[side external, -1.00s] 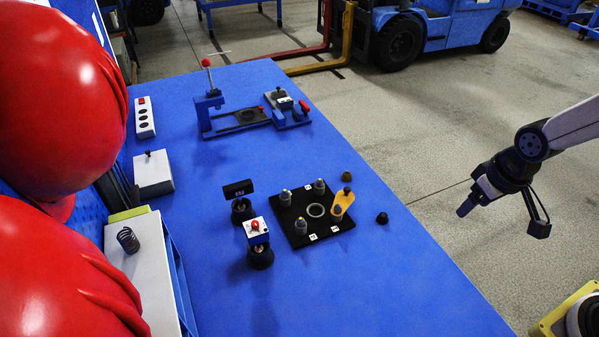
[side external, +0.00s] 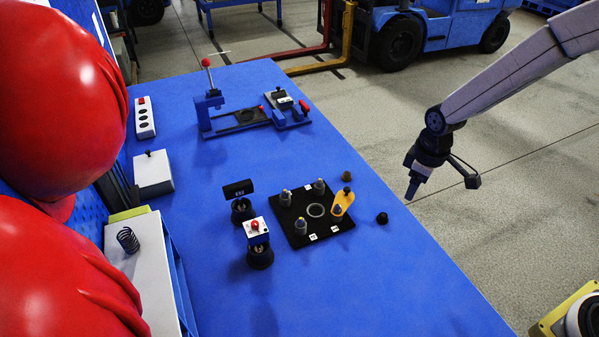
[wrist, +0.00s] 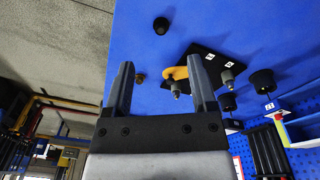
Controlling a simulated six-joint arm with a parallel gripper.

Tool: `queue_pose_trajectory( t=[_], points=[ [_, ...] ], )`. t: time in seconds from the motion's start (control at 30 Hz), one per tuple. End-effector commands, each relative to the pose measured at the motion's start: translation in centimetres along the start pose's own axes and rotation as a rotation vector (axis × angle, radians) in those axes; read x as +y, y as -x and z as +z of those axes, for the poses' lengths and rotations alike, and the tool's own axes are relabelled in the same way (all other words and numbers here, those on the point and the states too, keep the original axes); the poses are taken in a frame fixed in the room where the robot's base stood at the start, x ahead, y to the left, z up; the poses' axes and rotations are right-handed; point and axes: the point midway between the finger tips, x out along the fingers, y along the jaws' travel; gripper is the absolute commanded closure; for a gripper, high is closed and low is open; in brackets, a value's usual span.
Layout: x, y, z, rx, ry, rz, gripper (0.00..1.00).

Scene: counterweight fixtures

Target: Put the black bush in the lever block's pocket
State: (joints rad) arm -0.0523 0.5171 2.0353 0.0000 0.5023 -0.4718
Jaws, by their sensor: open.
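The black bush (side external: 382,218) stands on the blue table near its right edge. In the wrist view the bush (wrist: 160,25) shows beyond the fingertips, roughly between them. A black block (side external: 288,230) with a yellow lever (side external: 342,206) lies left of the bush; it looks like the lever block. A pale-rimmed round pocket (side external: 316,210) in its middle looks empty, and the lever lies to the pocket's right. My gripper (side external: 411,192) is open and empty, above and right of the bush, pointing down. Both fingers (wrist: 160,62) show apart in the wrist view.
A push-button unit (side external: 256,227) and a small display (side external: 238,188) stand left. A blue clamp fixture (side external: 208,103) is farther back. The front table is clear.

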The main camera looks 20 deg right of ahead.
Motion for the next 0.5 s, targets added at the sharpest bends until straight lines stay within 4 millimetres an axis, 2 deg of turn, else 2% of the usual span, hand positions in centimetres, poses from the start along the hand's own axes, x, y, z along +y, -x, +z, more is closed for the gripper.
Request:
queue_pose_trajectory(
  t=[0.1,0.3,0.5],
  points=[
    [0.4,-2.2,-1.8,-0.026,0.096,-0.015,0.27],
    [0.8,-5.4,-4.0,-0.056,0.234,-0.038,0.27],
    [1.0,-7.0,-5.0,-0.069,0.304,-0.05,0.27]
  ],
)
